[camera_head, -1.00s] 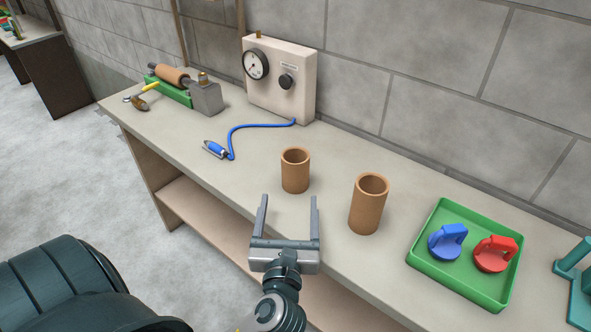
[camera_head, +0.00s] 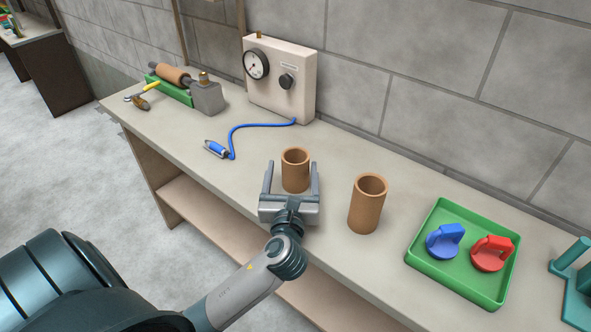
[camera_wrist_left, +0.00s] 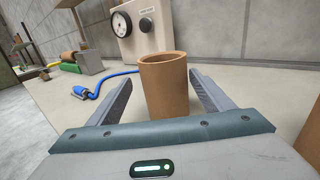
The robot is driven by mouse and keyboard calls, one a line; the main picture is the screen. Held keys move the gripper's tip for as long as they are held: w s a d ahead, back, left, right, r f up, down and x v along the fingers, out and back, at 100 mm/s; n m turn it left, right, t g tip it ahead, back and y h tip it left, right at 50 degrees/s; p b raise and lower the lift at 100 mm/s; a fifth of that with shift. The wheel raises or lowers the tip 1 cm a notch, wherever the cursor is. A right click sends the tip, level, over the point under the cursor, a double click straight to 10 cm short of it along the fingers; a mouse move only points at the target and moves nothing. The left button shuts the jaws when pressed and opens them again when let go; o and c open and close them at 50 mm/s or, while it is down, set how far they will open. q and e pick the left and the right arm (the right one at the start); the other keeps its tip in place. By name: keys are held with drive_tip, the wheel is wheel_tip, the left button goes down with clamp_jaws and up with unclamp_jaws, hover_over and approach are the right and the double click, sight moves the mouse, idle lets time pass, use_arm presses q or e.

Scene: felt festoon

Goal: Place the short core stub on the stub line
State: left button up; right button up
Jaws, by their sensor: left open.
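The short core stub, a brown open-topped tube (camera_head: 295,172), stands upright on the bench, left of a taller brown tube (camera_head: 367,204). My left gripper (camera_head: 291,176) is open, with one finger on each side of the shorter tube. In the left wrist view the shorter tube (camera_wrist_left: 165,88) stands between the open fingers, with a gap showing on both sides. The taller tube shows only as a brown edge at the lower right of that view. I cannot make out a stub line. My right gripper is not in view.
A green tray (camera_head: 428,265) with a blue knob (camera_head: 445,242) and a red knob (camera_head: 492,254) lies at right. A gauge box (camera_head: 281,85) stands by the wall, its blue hose (camera_head: 250,125) ending in a nozzle. A roller in a green stand (camera_head: 170,92) is at far left.

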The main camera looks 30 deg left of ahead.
sight(296, 159)
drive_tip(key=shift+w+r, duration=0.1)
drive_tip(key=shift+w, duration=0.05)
use_arm(q)
drive_tip(key=shift+w+a+r, duration=0.15)
drive_tip(key=shift+w+a, duration=0.1)
drive_tip(key=shift+w, duration=0.4)
drive_tip(key=x, duration=0.3)
drive_tip(key=shift+w+d+p, duration=0.15)
drive_tip(key=shift+p, duration=0.25)
drive_tip(key=shift+w, duration=0.25)
drive_tip(key=shift+w+a, duration=0.1)
drive_tip(key=shift+a, duration=0.15)
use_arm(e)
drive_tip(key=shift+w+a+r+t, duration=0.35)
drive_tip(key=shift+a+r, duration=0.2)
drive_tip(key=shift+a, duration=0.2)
